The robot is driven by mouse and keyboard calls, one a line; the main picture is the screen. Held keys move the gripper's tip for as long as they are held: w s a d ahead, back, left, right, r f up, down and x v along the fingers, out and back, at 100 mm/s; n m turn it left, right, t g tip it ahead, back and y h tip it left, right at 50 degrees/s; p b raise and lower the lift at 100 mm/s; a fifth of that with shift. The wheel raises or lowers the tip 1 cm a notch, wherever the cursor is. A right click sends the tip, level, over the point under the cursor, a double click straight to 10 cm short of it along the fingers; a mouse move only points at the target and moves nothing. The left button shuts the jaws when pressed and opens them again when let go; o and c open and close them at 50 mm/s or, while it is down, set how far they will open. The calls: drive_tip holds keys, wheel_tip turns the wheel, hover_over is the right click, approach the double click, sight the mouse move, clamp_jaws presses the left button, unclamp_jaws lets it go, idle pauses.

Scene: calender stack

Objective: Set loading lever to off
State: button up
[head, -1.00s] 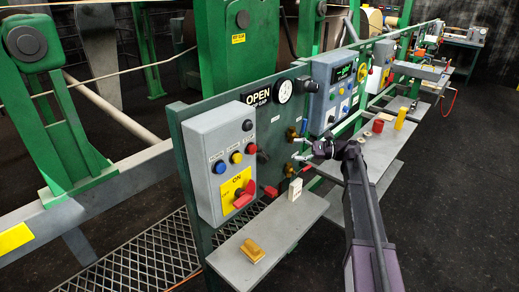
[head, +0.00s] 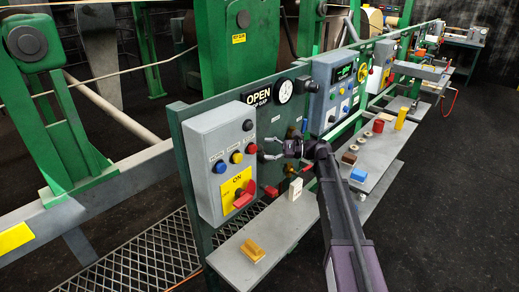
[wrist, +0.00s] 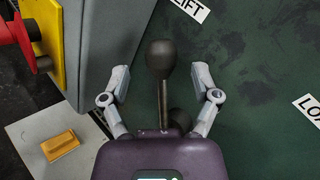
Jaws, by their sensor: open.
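My gripper (head: 268,148) is open in front of the green panel, right of the grey control box. In the wrist view, my gripper (wrist: 161,74) has its two fingers on either side of a lever with a black knob (wrist: 160,58), apart from it. The knob points to the top of the picture. A label reading "LIFT" (wrist: 189,8) is above and right of the lever. A cut-off label starting "LOA" (wrist: 309,108) is at the right edge. I cannot tell from the labels which one belongs to this lever.
The grey control box (head: 207,165) has a red rotary switch (head: 244,193) on a yellow plate close to my gripper's left. A shelf (head: 285,222) below holds a yellow-brown block (head: 252,250) and a white block (head: 295,189). A blue block (head: 358,174) lies farther along.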

sight(259, 148)
drive_tip(key=shift+a, duration=1.65)
clamp_jaws()
